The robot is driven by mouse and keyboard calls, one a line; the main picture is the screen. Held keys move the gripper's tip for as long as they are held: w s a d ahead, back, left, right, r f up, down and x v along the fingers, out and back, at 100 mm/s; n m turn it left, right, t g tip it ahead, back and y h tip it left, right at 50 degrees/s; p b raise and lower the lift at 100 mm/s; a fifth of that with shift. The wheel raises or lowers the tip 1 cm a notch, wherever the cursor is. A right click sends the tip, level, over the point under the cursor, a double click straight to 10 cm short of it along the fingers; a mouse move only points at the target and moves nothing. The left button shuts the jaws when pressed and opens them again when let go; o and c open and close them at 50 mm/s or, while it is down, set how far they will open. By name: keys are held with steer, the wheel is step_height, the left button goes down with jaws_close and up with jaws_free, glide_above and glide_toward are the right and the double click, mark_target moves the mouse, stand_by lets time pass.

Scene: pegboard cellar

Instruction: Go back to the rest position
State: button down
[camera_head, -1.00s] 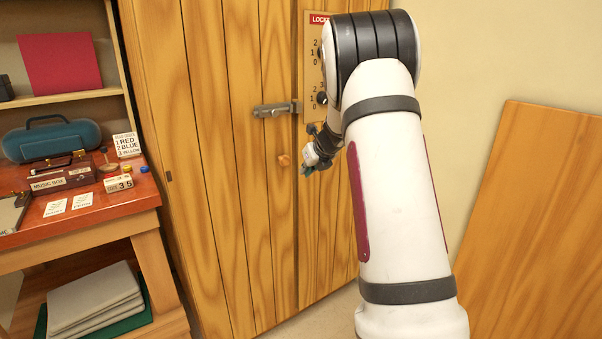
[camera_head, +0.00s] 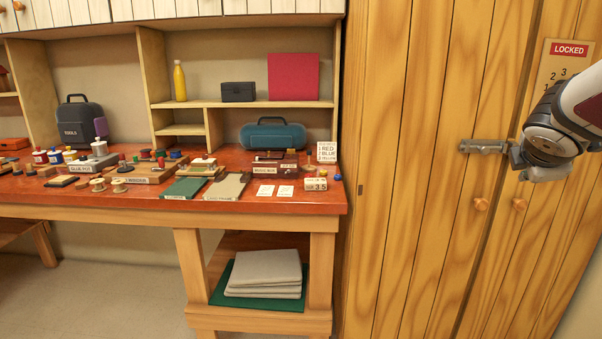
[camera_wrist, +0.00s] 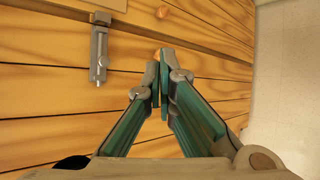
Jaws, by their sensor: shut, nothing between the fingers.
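My gripper (camera_wrist: 160,72) is shut and empty in the wrist view, its green-padded fingers meeting in front of the wooden cabinet doors. In the head view my arm comes in at the right edge, and the gripper end (camera_head: 516,158) shows in front of the tall wooden cabinet (camera_head: 405,190), close to its metal latch (camera_head: 482,146). I cannot tell from the head view whether they touch. In the wrist view the latch (camera_wrist: 98,50) is to the left of the fingers, apart from them.
A red workbench (camera_head: 335,200) with several small items stands left of the cabinet. Shelves above it hold a yellow bottle (camera_head: 180,82) and a dark box (camera_head: 238,92). A "LOCKED" sign (camera_head: 569,49) is on the cabinet. Floor is free at lower left.

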steer(key=s+a+f+m+g+y, duration=0.3)
steer(key=s+a+f+m, duration=0.15)
steer(key=s+a, duration=0.6)
steer(key=s+a+f+m+g+y, duration=0.25)
steer(key=s+a+m, duration=0.4)
steer(key=s, duration=0.65)
steer(key=s+a+f+m+g+y, duration=0.2)
steer(key=s+a+f+m, duration=0.25)
steer(key=s+a, duration=0.6)
step_height(320, 180, up, 14)
steer(key=d+t+p, duration=0.1)
steer(key=t+p, duration=0.1)
steer(key=p, duration=1.1)
steer(key=shift+s+d+r+n+t, duration=0.15)
steer(key=shift+s+n+t, duration=0.05)
steer(key=shift+n+t, duration=0.15)
